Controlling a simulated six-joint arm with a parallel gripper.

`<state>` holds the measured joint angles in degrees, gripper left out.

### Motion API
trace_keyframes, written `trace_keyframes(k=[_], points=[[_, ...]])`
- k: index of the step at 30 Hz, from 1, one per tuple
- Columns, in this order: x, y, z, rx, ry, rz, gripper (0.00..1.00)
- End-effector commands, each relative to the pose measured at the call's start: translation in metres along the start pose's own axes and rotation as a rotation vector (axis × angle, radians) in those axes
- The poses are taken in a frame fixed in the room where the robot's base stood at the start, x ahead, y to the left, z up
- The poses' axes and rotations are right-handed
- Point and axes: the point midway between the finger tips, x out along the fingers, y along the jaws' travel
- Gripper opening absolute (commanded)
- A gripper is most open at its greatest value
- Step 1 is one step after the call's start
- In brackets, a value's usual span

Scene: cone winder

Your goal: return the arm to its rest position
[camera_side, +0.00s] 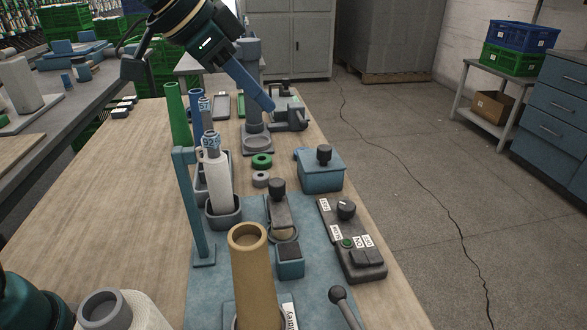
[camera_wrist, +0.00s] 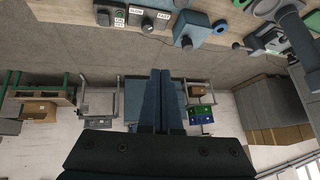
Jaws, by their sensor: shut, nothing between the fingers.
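My gripper (camera_side: 268,104) shows at the top middle of the side view, reaching down and to the right with its blue fingers together. It is shut and empty, and its tips overlap a grey device (camera_side: 290,118) at the far end of the bench in the picture. I cannot tell whether they touch it. In the wrist view my gripper (camera_wrist: 161,72) points out past the bench edge toward the floor and room, its two dark fingers side by side with nothing between them.
The wooden bench (camera_side: 110,215) carries a tan cone (camera_side: 252,275), a white yarn cone (camera_side: 217,180), a blue box (camera_side: 320,170) and a control box with a knob (camera_side: 350,240). Upright green and blue tubes stand near the gripper.

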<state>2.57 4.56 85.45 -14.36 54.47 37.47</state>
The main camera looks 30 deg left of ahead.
Motion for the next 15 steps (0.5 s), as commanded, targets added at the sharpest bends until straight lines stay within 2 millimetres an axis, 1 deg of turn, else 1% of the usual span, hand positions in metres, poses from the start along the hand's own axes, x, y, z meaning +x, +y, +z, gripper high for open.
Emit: trace_keyframes(k=[1,5,6,8,10,13,15], points=[[-0.015,0.004,0.011,-0.022,0.001,-0.019,0.0],[-0.039,0.016,0.042,-0.095,-0.01,-0.059,0.0],[-0.045,0.02,0.053,-0.12,-0.015,-0.071,0.0],[-0.052,0.026,0.072,-0.157,-0.023,-0.09,0.0],[-0.058,0.034,0.095,-0.206,-0.037,-0.11,0.0],[-0.061,0.047,0.131,-0.284,-0.062,-0.138,0.0],[-0.059,0.055,0.156,-0.34,-0.086,-0.155,0.0]])
